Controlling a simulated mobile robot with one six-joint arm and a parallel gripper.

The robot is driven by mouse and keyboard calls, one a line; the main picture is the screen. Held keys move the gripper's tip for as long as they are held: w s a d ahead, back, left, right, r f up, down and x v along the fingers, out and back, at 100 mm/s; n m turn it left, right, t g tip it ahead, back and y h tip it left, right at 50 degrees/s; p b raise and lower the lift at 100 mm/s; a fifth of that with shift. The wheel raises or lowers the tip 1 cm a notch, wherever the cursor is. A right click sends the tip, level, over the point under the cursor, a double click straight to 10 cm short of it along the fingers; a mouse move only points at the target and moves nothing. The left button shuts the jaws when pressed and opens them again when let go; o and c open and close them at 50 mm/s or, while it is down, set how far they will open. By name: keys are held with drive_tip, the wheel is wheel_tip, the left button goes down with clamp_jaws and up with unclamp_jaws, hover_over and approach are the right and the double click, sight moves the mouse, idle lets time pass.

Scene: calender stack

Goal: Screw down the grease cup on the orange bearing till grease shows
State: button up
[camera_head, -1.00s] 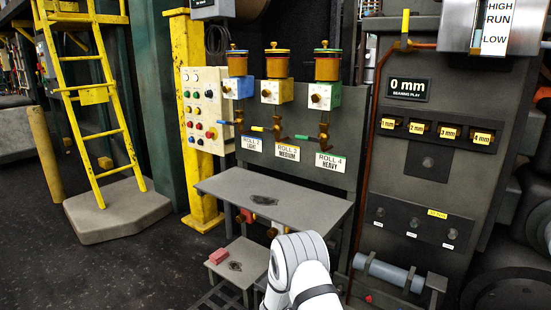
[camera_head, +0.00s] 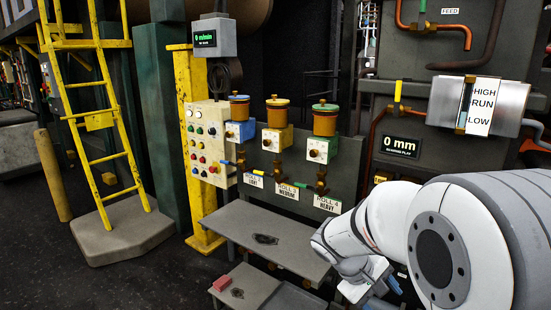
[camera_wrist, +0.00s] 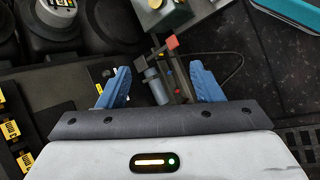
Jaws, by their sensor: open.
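I cannot make out an orange bearing or its grease cup for certain in either view. In the wrist view a small grey cylinder (camera_wrist: 157,87) and a red piece (camera_wrist: 172,43) show beyond and between the fingers. In the head view my arm hides the lower right.
A button panel (camera_head: 207,140) and yellow ladder (camera_head: 95,120) are left. Dark floor is open at left.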

drive_tip(key=s+a+r+m+t+y+p, duration=0.1)
drive_tip(key=s+a+r+m+y+p, duration=0.1)
drive_tip(key=s+r, duration=0.5)
drive_tip(key=s+a+r+m+t+y+p, duration=0.1)
drive_tip(key=s+a+r+m+y+p, duration=0.2)
drive_tip(key=s+a+r+y+p, duration=0.2)
wheel_tip(320, 180, up, 3)
drive_tip(key=s+a+p, duration=0.1)
drive_tip(key=p, duration=0.1)
drive_tip(key=shift+s+a+t+p, duration=0.3)
drive_tip(key=shift+s+t+p, duration=0.05)
drive_tip(key=shift+s+t, duration=0.05)
drive_tip(key=shift+f, duration=0.1)
